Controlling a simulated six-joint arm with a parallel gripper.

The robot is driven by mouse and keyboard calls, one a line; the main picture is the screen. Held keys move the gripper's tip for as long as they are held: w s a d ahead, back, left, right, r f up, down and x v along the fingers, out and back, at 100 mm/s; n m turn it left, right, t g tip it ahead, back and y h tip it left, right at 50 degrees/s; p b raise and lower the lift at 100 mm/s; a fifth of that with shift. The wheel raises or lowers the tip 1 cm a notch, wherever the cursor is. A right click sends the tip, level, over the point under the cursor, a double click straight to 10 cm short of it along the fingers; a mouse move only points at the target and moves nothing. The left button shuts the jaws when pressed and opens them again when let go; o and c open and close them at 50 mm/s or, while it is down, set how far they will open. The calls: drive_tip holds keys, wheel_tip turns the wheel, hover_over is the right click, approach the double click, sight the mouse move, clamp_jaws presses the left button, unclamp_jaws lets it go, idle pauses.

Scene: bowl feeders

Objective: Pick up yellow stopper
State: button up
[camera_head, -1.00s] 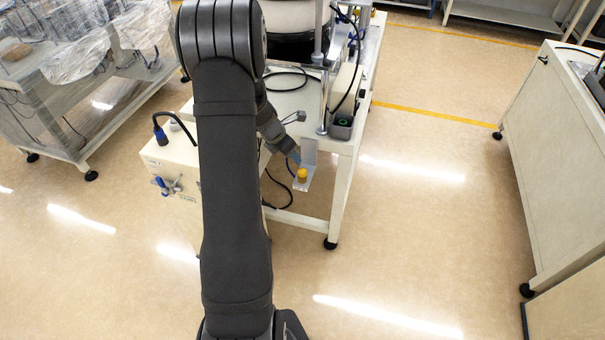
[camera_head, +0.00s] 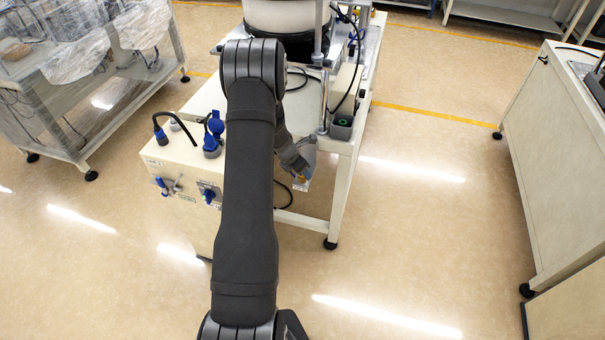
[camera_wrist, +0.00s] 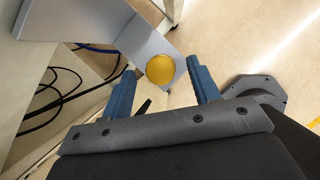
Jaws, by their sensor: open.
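The yellow stopper (camera_wrist: 160,69) shows in the wrist view as a round yellow top on a grey metal bracket (camera_wrist: 148,42). In the head view only a small bit of the stopper (camera_head: 301,179) shows beside my gripper, on the bracket at the table's front corner. My gripper (camera_wrist: 160,84) is open, with one blue finger on each side of the stopper's line in the wrist view. The fingertips are close to the stopper, with nothing held between them. I cannot tell how far the stopper is from the fingers in depth.
The bracket's upright plate (camera_wrist: 62,18) stands beside the stopper. Black and blue cables (camera_wrist: 68,88) hang at the left in the wrist view. A cream cabinet (camera_head: 180,170) with blue connectors stands left of my arm.

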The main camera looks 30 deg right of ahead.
drive_tip(key=shift+d+f, duration=0.15)
drive_tip(key=shift+f, duration=0.2)
drive_tip(key=c, duration=1.2)
drive_tip(key=shift+r, duration=0.15)
